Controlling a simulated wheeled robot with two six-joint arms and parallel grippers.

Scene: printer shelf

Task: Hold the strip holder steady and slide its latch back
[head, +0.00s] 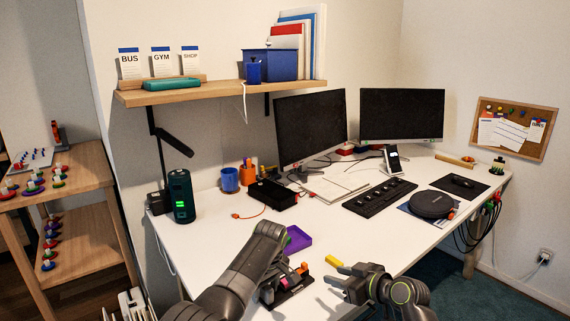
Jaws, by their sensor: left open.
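A small dark holder (293,287) with orange and pink parts on it lies near the desk's front edge; it looks like the strip holder. Its latch cannot be made out for certain. My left gripper (275,283) reaches down at the holder's left side, partly hidden by its own arm; it is open, and I cannot tell whether it touches the holder. My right gripper (337,275) is to the right of the holder, apart from it, with its fingers spread and nothing between them.
A yellow block (333,261) lies just beyond my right gripper. A purple tray (297,239) sits behind my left arm. A black box (273,194), a long black strip (379,198) and a round dark device (432,204) stand further back. The white desk (350,235) is clear between them.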

